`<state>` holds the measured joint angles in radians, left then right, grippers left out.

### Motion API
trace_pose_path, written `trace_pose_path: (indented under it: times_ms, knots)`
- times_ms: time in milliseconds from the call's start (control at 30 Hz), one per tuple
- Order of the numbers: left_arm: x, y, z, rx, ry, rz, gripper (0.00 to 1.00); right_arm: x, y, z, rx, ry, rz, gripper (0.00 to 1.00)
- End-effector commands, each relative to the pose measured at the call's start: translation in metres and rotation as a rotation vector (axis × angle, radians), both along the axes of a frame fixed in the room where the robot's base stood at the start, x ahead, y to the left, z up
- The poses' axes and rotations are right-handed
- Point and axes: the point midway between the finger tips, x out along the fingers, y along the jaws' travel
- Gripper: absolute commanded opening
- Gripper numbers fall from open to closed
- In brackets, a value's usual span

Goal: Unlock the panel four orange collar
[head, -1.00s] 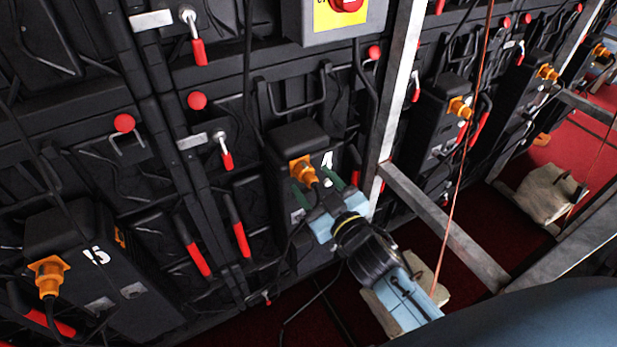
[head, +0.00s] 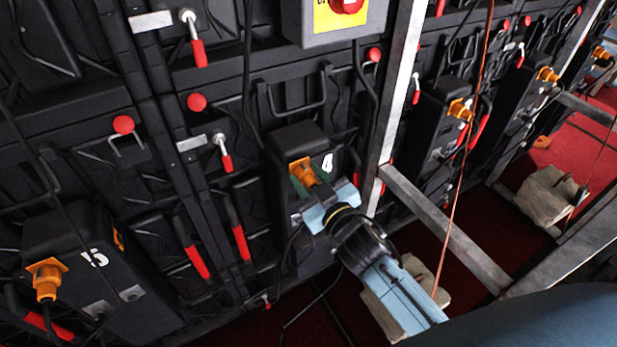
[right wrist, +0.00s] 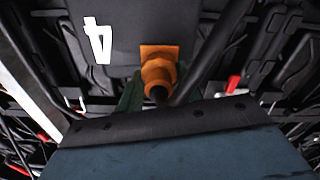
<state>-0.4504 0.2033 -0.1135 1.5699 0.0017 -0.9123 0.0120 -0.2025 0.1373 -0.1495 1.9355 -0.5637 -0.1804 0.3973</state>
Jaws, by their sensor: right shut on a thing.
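The panel four box (head: 296,145) is black with a white 4 on it, near the middle of the head view. Its orange collar (head: 304,171) sits on the box face, and it also shows in the right wrist view (right wrist: 158,70) with a dark cable end below it. My right gripper (head: 312,180) is at the collar, with green fingers on either side of it; in the right wrist view the fingers (right wrist: 157,88) flank the collar's lower part. It is shut on the collar. The fingertip contact is partly hidden. My left gripper is out of view.
A box marked 5 with an orange connector (head: 47,278) is at lower left. A grey metal post (head: 398,95) and a diagonal rail (head: 440,225) stand right of panel four. A thin reddish cable (head: 466,150) hangs in front. Sandbags (head: 550,197) lie on the red floor.

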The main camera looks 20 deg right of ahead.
Motion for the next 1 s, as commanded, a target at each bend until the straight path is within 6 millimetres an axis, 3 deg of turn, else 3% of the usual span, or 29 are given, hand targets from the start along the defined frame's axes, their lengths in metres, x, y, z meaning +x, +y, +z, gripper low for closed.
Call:
trace_pose_path:
  times_ms: [233, 367, 1000]
  knots:
    - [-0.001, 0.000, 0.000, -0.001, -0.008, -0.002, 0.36, 0.000, 0.000, 0.000, -0.037, -0.002, 0.000, 0.13]
    - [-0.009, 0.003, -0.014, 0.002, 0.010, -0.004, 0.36, 0.000, 0.000, 0.001, -0.098, -0.006, 0.000, 0.13]
    - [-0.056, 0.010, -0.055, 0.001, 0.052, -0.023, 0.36, 0.000, 0.002, -0.001, -0.606, -0.047, 0.000, 0.13]
